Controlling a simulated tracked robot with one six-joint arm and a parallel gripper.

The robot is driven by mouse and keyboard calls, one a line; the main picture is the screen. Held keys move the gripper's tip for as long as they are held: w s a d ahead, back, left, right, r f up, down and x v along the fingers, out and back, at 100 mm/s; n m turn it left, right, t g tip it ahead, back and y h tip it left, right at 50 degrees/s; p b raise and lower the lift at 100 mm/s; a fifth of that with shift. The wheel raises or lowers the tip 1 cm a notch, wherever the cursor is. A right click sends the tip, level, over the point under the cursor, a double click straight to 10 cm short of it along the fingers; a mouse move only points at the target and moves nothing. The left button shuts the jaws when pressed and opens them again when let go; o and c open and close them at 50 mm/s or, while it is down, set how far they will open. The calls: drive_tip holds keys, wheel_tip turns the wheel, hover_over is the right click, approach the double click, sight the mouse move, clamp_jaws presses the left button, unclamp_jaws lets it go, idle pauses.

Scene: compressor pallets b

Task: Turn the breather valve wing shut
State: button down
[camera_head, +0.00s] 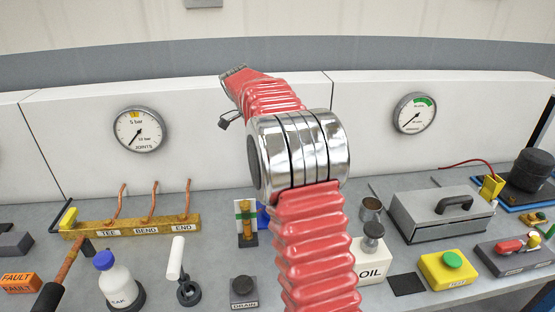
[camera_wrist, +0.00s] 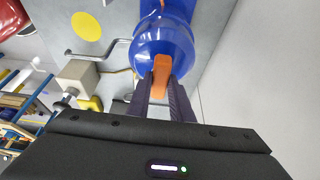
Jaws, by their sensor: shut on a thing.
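In the wrist view the breather valve is a round blue body (camera_wrist: 160,40) with a small orange wing (camera_wrist: 162,70) on its near side. My gripper (camera_wrist: 162,86) has its two dark fingers on either side of the orange wing and is shut on it. The wing points roughly along the fingers, towards my wrist. In the head view my red-sleeved arm hides the gripper and the wing. Only a sliver of a blue thing (camera_head: 263,217) shows left of my arm there.
On the bench in the head view, a brass manifold (camera_head: 100,230), a white bottle (camera_head: 118,283) and a drain button (camera_head: 243,287) stand left of my arm. An OIL can (camera_head: 368,262), a grey case (camera_head: 440,212) and a yellow box with a green button (camera_head: 448,268) stand right. Gauges hang behind.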

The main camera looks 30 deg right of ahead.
drive_tip(key=shift+s+d, duration=0.1)
drive_tip(key=shift+s, duration=0.1)
drive_tip(key=c, duration=1.9)
unclamp_jaws()
drive_tip(key=o, duration=0.3)
drive_tip(key=shift+w, duration=0.1)
drive_tip(key=v, duration=1.3)
drive_tip(key=shift+w+r, duration=0.15)
drive_tip(key=shift+r, duration=0.2)
